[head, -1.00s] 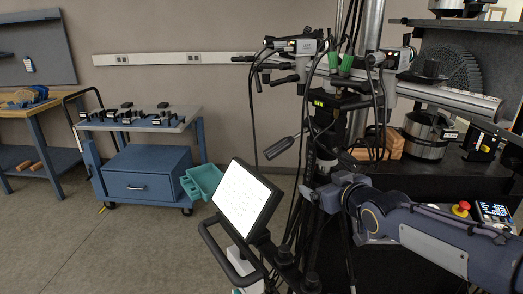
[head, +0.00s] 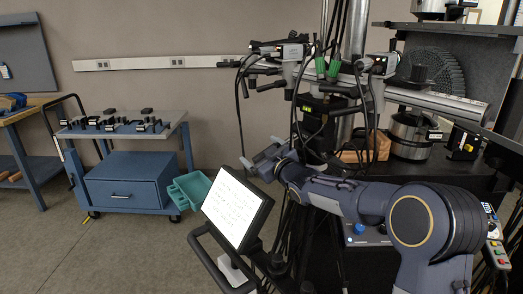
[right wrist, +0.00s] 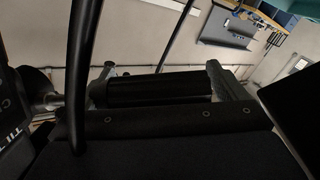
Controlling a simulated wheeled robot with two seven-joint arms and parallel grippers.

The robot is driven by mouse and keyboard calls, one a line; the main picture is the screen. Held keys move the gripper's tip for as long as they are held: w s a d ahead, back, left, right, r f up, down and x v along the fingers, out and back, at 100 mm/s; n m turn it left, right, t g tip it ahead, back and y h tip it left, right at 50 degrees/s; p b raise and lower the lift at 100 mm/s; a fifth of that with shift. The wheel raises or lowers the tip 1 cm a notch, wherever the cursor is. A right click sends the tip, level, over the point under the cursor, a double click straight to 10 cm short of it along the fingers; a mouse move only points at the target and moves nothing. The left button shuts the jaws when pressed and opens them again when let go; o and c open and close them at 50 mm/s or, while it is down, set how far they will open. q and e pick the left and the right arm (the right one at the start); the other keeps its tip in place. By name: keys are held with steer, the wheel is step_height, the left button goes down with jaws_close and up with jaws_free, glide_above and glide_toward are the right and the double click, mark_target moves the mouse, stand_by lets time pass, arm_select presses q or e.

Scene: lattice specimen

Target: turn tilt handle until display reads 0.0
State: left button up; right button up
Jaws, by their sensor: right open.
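The tilt handle's black grip (right wrist: 158,91) lies across the right wrist view, between the two grey fingers of my right gripper (right wrist: 165,84). The fingers are open, one at each end of the grip as seen there; I cannot tell whether they touch it. In the head view my right gripper (head: 262,158) is in front of the machine's column, left of the black head unit, and the handle is mostly hidden by it. A small display with lit green-yellow digits (head: 307,109) sits on that unit; its digits are too small to read. My left gripper is out of view.
A white tablet screen (head: 236,208) on a stand is just below my right gripper. Black cables (head: 297,75) hang around the machine head. A blue cart (head: 125,180) with tools stands at the left. A dark machine table (head: 430,170) is behind my right arm.

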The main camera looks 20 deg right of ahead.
steer(key=shift+w, duration=0.1)
steer(key=c, duration=1)
steer(key=g+h+p, duration=0.1)
steer(key=g, duration=0.1)
steer(key=m+g+h+p, duration=0.1)
steer(key=g+h, duration=0.1)
steer(key=shift+f+m+p, duration=0.15)
steer(key=shift+m+p, duration=0.15)
steer(key=shift+p, duration=0.05)
steer(key=g+h+p, duration=0.1)
steer(key=p, duration=0.2)
steer(key=m+g+h+p, duration=0.1)
steer(key=g+p, duration=0.1)
steer(key=p, duration=0.1)
steer(key=f+g+h+p, duration=0.1)
steer(key=g+p, duration=0.1)
steer(key=p, duration=0.1)
steer(key=shift+s+d+h, duration=0.2)
steer(key=shift+d+h, duration=0.15)
steer(key=shift+h, duration=0.05)
steer(key=shift+s+d+f+m+g+p, duration=0.1)
steer(key=shift+f+m+g+p, duration=0.25)
steer(key=shift+g+p, duration=0.5)
